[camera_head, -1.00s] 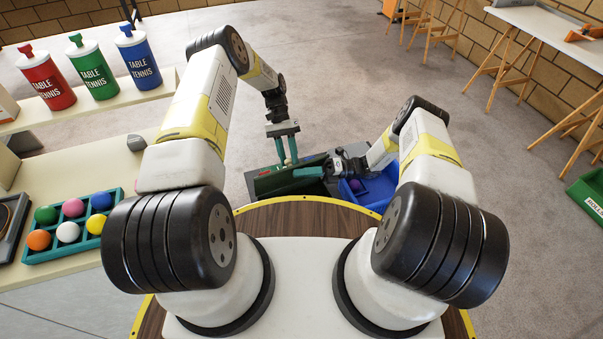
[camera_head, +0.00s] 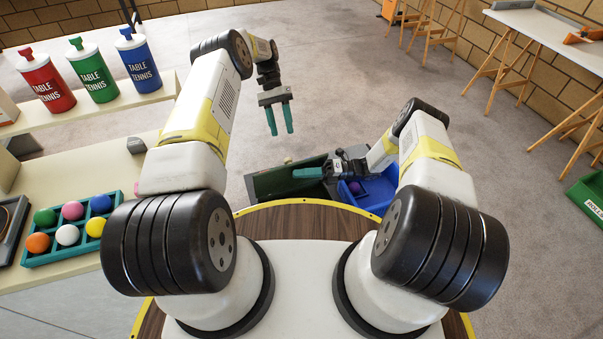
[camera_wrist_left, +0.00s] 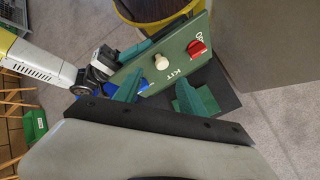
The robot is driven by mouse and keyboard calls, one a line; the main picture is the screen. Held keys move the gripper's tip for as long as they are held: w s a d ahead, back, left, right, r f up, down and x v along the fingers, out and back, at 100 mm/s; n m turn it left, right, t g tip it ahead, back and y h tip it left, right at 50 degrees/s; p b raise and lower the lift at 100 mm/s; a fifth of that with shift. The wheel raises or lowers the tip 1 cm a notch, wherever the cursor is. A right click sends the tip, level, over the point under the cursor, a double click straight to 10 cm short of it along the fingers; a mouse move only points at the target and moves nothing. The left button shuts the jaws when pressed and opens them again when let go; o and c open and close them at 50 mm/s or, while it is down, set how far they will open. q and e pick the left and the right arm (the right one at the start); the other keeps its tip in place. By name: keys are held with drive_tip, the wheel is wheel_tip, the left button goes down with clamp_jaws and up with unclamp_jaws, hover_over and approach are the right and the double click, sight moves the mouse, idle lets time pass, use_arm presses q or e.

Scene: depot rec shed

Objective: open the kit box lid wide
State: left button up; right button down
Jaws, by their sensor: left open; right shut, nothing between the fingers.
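The green kit box (camera_head: 268,188) stands beyond the edge of my base in the head view. The knob also shows just above the far edge in the head view (camera_head: 288,160). My left gripper (camera_head: 279,133) is open and empty above and beyond the box. My right gripper (camera_head: 308,173) is shut and empty at the lid's edge; contact is unclear.
A blue bin (camera_head: 378,192) with a purple ball stands right of the box. A left-hand counter holds a teal tray (camera_head: 63,256) of coloured balls; red, green and blue bottles (camera_head: 97,72) stand on a shelf. The floor (camera_head: 340,90) beyond the box is clear.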

use_arm(q)
drive_tip(key=s+a+r+n+t, duration=0.1)
drive_tip(key=s+a+r+t, duration=0.15)
drive_tip(key=r, duration=1.25)
drive_tip(key=s+a+r+t, duration=0.1)
drive_tip(key=s+r+t, duration=0.25)
drive_tip(key=r, duration=1.25)
drive_tip(key=s+a+r+n+t, duration=0.1)
drive_tip(key=s+r+t, duration=0.2)
drive_tip(key=s, duration=1)
drive_tip(key=s+a+r+n+t, duration=0.1)
drive_tip(key=s+r+t, duration=0.3)
drive_tip(key=s, duration=0.9)
drive_tip(key=shift+s+a+n, duration=0.15)
drive_tip(key=shift+a+n, duration=0.2)
drive_tip(key=shift+n, duration=0.35)
use_arm(e)
drive_tip(key=w+a+r+m+h, duration=0.1)
drive_tip(key=w+a+m, duration=0.1)
drive_tip(key=w+m, duration=0.3)
drive_tip(key=shift+w+a+r+t, duration=0.15)
drive_tip(key=shift+w+a+t, duration=0.2)
drive_tip(key=shift+w, duration=0.4)
